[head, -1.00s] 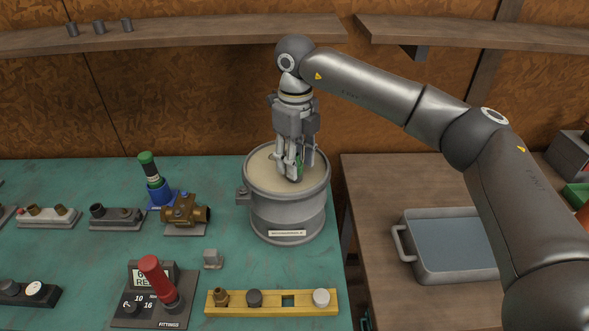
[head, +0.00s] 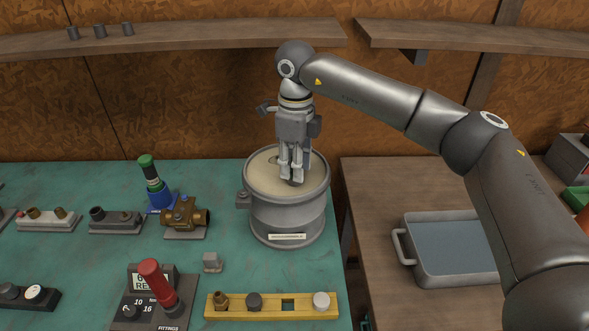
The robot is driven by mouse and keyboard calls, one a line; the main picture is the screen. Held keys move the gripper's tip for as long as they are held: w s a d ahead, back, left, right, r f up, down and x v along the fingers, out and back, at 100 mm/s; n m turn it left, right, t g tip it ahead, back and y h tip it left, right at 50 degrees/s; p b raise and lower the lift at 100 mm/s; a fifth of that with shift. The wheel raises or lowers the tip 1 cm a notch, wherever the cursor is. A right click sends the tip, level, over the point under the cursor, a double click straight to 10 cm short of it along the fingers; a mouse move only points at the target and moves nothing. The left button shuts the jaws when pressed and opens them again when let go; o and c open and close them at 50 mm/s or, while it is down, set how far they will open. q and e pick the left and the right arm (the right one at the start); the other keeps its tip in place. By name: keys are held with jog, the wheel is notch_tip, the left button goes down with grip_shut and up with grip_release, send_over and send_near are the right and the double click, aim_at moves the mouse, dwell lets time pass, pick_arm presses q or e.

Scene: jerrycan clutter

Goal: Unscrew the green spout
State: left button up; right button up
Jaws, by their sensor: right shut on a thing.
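A grey round drum (head: 272,212) with a pale sandy top (head: 263,180) stands at the right edge of the green bench. My right gripper (head: 291,179) points straight down over the middle of that top, with its fingers shut. A green piece showed between its fingers a second ago; I take it as the green spout. Now the fingers hide it, so how far it is turned cannot be seen. My left gripper is not in view.
A green-topped bottle (head: 151,176) and a brass valve (head: 185,213) stand left of the drum. A yellow rack (head: 272,310) and a red-handled fittings block (head: 155,300) are in front. A grey tray (head: 450,268) sits on the right-hand table.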

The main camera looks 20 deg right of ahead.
jog(key=shift+n, duration=0.6)
jog(key=n, duration=0.4)
jog(key=shift+n, duration=0.5)
jog(key=n, duration=0.4)
jog(key=shift+n, duration=0.3)
jog(key=shift+n, duration=0.3)
